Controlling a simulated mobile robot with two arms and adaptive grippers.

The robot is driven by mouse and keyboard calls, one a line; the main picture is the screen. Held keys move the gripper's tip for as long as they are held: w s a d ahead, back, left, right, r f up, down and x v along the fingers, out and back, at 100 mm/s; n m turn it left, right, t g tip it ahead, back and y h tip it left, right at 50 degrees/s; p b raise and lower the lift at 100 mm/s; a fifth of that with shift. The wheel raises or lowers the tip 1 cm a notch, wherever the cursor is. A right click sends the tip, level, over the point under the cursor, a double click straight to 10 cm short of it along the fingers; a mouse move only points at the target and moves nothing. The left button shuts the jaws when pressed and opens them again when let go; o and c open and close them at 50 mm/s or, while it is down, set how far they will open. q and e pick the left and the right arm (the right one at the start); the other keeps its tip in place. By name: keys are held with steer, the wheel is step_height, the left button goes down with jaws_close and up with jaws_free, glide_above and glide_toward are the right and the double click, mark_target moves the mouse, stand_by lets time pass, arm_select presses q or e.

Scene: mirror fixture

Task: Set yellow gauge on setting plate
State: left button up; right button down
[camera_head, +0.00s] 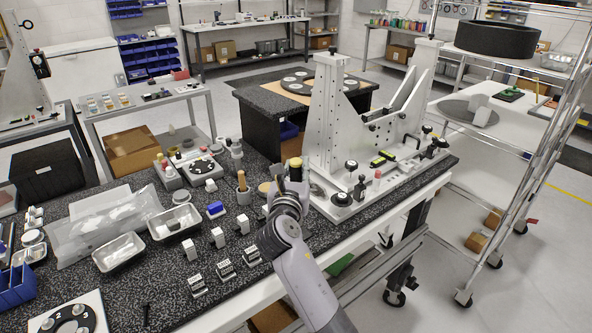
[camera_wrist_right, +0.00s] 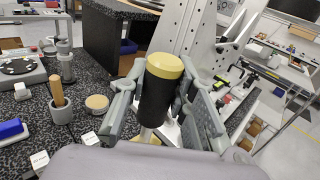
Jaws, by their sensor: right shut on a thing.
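The yellow gauge is a black cylinder with a yellow cap (camera_head: 295,163); in the right wrist view its dark body (camera_wrist_right: 155,100) stands between my fingers. My right gripper (camera_head: 287,178) is shut on it and holds it upright above the dark speckled bench. A dark round plate with light spots on a grey base (camera_head: 203,168) lies to the left of the gripper; part of it shows in the right wrist view (camera_wrist_right: 17,68). A white plate with a black numbered ring (camera_head: 70,320) lies at the bottom left. I cannot tell which is the setting plate. My left gripper is not in view.
A tall grey mirror fixture (camera_head: 328,110) stands just right of my gripper. A cup with a wooden handle (camera_head: 243,192), small white blocks (camera_head: 218,237), a blue block (camera_head: 215,208) and metal trays (camera_head: 175,222) crowd the bench to the left.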

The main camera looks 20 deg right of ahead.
mark_target(296, 180)
stand_by(0.5)
steer(key=shift+p, duration=0.45)
stand_by(0.4)
steer(key=shift+f+b, duration=0.55)
steer(key=shift+f, duration=1.05)
stand_by(0.4)
steer(key=c, duration=1.3)
jaws_free()
steer(key=shift+o, duration=0.3)
steer(key=shift+f, duration=0.1)
steer(key=v, duration=1.2)
